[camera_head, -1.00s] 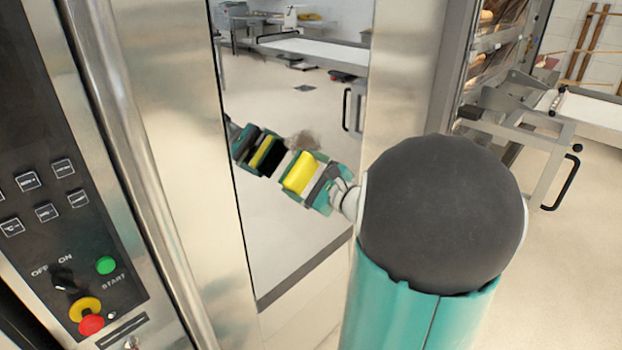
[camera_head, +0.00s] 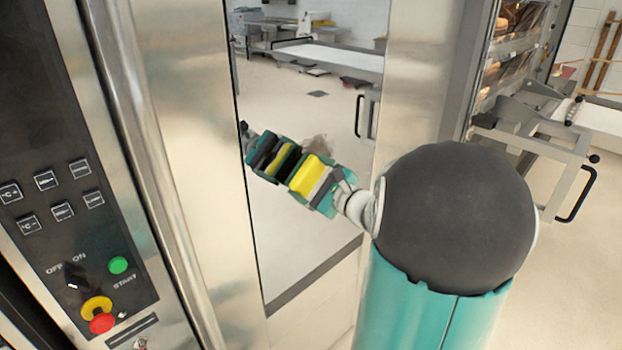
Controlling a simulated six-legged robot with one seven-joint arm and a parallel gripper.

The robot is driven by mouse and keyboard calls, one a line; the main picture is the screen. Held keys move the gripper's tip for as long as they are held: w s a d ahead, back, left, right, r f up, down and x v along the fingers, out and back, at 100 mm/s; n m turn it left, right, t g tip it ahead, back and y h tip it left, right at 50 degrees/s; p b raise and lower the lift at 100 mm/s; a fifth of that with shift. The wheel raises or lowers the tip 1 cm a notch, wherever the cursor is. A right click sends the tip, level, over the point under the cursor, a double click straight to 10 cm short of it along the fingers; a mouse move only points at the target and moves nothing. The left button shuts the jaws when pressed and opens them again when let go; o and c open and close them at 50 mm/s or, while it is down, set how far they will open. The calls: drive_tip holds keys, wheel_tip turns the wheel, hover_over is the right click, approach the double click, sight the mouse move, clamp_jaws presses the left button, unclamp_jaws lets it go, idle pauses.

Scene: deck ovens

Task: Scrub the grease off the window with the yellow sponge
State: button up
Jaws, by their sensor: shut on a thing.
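The window (camera_head: 300,235) is a tall glass pane in a steel door, and it mirrors the room and my gripper. A brownish grease smear (camera_head: 320,144) shows on it, just above the sponge. My gripper (camera_head: 308,181) is shut on the yellow sponge (camera_head: 313,173), with its fingers on either side. The sponge faces the glass on the left, very near its own reflection. Whether it touches the glass cannot be told. The gripper partly covers the lower edge of the smear.
A control panel (camera_head: 62,215) with buttons and a red-yellow stop knob (camera_head: 100,315) is at the left, beside a long steel handle (camera_head: 150,150). A steel frame (camera_head: 415,90) borders the window's right side.

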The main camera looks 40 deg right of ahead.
drive_tip(key=shift+w, duration=0.9)
